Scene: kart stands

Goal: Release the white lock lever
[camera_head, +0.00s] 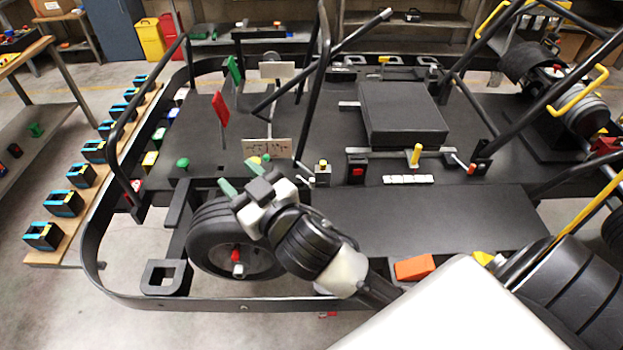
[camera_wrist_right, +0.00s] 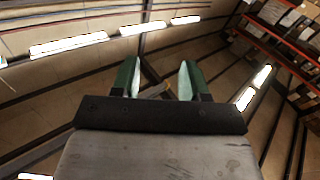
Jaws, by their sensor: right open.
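My right gripper (camera_head: 240,176) is over the near edge of the kart's dark deck, above the front tyre. Its two green fingers are apart with nothing between them. In the right wrist view the open gripper (camera_wrist_right: 158,78) shows against ceiling lights and beams, with no lever in sight. A small white lever (camera_head: 306,180) is on the deck just right of the gripper, beside a small block with a yellow button (camera_head: 322,170). It is apart from the fingers. It is too small to tell for sure whether this is the lock lever. My left gripper is not in view.
The tyre (camera_head: 212,245) and the frame rail (camera_head: 130,297) lie below the gripper. A green knob (camera_head: 182,163), a red flag (camera_head: 220,108) and a white plate (camera_head: 267,148) stand nearby. A slanted black bar (camera_head: 350,48) crosses above the deck. A black box (camera_head: 402,112) stands farther right.

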